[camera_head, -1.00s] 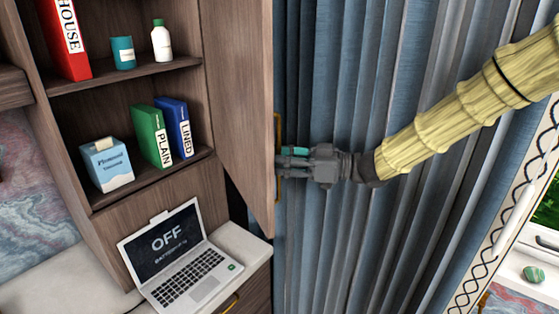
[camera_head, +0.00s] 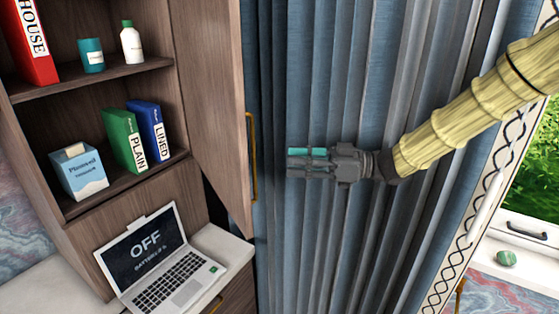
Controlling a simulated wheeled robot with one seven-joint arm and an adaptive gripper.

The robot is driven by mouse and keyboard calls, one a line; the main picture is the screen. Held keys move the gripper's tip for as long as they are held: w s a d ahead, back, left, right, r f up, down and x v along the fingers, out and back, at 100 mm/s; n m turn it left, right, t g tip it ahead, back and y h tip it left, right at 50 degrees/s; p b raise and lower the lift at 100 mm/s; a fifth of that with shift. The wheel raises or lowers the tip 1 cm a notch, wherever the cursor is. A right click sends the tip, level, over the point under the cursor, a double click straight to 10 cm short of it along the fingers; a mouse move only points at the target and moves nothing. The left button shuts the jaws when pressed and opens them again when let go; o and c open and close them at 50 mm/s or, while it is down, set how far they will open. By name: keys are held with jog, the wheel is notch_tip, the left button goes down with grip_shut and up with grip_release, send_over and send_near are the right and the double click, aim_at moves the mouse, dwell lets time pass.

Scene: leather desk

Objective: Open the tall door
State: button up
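The tall wooden door (camera_head: 212,110) stands swung open at the right side of the shelf unit, showing the shelves inside. Its gold bar handle (camera_head: 253,158) is on the door's free edge. My gripper (camera_head: 292,163) is to the right of the handle, apart from it, in front of the blue curtain. Its fingers point left toward the handle and nothing shows between them. The fingers look side by side from here, so their gap is hard to judge.
The open shelves hold a red binder (camera_head: 28,45), a teal cup (camera_head: 91,55), a white bottle (camera_head: 132,43), green (camera_head: 124,139) and blue (camera_head: 150,128) binders and a tissue box (camera_head: 78,172). A laptop (camera_head: 155,262) stands on the desk below. The blue curtain (camera_head: 330,235) hangs behind my arm.

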jog(key=shift+s+d, duration=0.15)
jog(key=shift+d, duration=0.75)
